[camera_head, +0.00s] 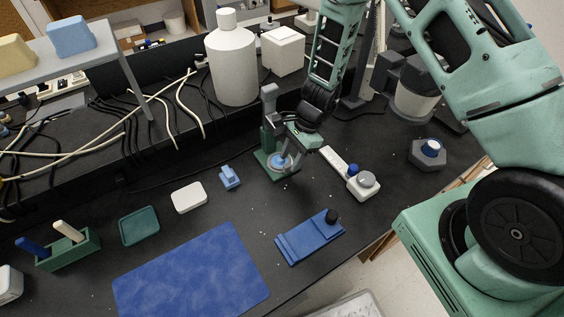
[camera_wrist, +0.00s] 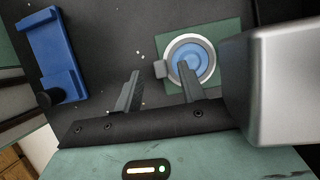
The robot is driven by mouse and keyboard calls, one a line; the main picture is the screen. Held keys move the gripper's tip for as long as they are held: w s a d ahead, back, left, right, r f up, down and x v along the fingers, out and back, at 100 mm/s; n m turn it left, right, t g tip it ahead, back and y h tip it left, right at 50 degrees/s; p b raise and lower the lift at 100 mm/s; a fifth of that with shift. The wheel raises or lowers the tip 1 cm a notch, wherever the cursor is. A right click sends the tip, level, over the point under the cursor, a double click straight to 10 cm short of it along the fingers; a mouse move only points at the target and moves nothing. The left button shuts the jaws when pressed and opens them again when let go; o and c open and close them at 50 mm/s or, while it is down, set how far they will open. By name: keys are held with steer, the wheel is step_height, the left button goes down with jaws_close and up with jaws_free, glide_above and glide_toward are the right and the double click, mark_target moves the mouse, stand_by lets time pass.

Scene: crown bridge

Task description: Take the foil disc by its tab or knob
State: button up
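A round pale grey disc with a blue centre (camera_wrist: 191,60) lies on a green base plate (camera_wrist: 229,36) in the wrist view. A small grey tab (camera_wrist: 160,69) sticks out from its left side; I take this as the foil disc's tab, though the material is unclear. In the head view the disc (camera_head: 281,162) sits on the green stand (camera_head: 266,138), partly hidden by my gripper. My gripper (camera_wrist: 160,70) is open and empty, with the tab between its fingertips in the picture. The right finger overlaps the disc. I cannot tell its height above it.
A large grey block (camera_wrist: 285,80) stands close on my gripper's right. A white device with a knob (camera_head: 350,175) lies right of the stand. A blue holder (camera_head: 310,237) lies in front, a small blue block (camera_head: 229,177) to the left. Bare bench lies between them.

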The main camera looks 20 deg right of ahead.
steer(key=shift+x, duration=1.1)
jaws_close()
